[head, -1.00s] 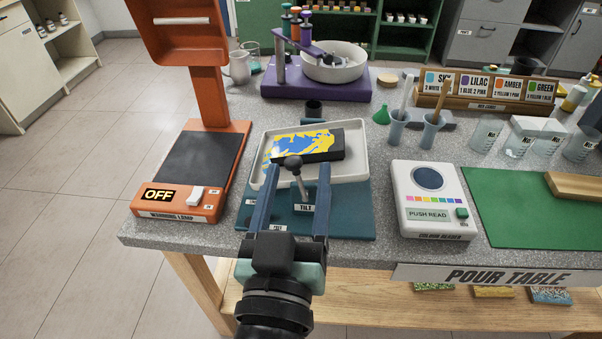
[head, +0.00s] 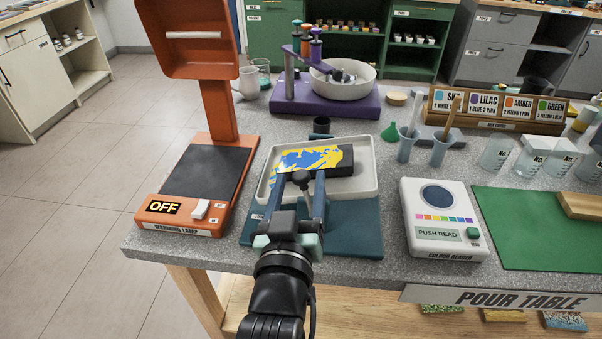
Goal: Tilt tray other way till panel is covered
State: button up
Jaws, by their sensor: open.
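The shallow white tray (head: 352,187) sits on the teal tilt stand (head: 352,231). A panel (head: 308,159) lies in it. Blue, yellow and white paint covers its left and upper part. A dark area (head: 341,164) shows at its right and along its lower right edge; I cannot tell how much of this is bare top and how much is side. The tilt lever's black knob (head: 302,178) stands in front of the tray. My gripper (head: 300,183) is open, with one finger on each side of the knob. Contact cannot be told. The lever's lower part is mostly hidden.
The orange warming lamp (head: 215,140) stands close on the left and reads OFF. The white colour reader (head: 442,220) is at the right. A small dark cup (head: 321,125) and the purple stand (head: 325,100) are behind. Some grey tabletop is free between tray and reader.

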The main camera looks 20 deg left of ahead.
jog(key=shift+x, duration=1.2)
jog(key=shift+c, duration=0.3)
grip_shut()
dwell(0.4)
